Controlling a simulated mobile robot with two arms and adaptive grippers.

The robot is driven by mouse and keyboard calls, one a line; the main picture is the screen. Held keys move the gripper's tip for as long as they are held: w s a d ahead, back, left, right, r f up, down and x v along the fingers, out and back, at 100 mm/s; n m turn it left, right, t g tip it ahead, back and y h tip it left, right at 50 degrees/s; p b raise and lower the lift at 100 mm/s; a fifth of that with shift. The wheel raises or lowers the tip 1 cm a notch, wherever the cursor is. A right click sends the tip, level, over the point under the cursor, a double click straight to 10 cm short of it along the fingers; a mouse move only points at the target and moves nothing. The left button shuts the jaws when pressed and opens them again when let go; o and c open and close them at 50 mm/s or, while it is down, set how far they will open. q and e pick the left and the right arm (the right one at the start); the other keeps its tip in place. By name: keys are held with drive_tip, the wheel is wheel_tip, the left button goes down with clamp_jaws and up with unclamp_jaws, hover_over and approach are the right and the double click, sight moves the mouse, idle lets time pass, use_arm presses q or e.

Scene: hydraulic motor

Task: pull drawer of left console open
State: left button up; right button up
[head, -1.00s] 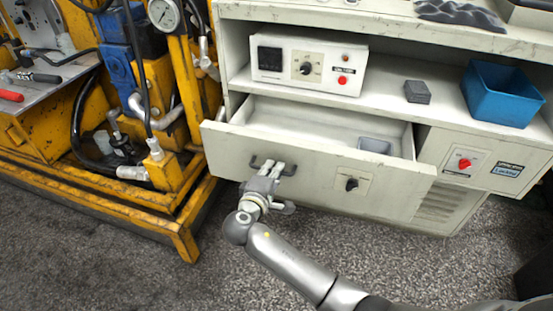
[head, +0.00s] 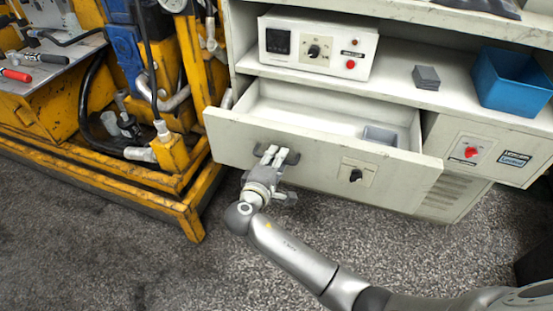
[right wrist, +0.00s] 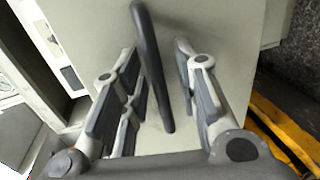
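The drawer (head: 320,157) of the pale left console stands pulled out, with its inside visible from above. Its dark bar handle (head: 291,158) is on the left part of the front and also shows in the right wrist view (right wrist: 152,70). My right gripper (head: 274,155) is at this handle. In the right wrist view my right gripper's fingers (right wrist: 158,85) stand on both sides of the handle, with visible gaps, so it is open around the bar. My left gripper is not in view.
A small grey tray (head: 381,135) lies in the drawer. A control box (head: 290,62), a dark grey block (head: 426,77) and a blue bin (head: 512,85) stand on the shelf above. A yellow machine frame (head: 185,212) is close on the left. Speckled floor lies open in front.

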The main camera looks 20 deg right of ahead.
drive_tip(key=v, duration=1.2)
idle(0.4)
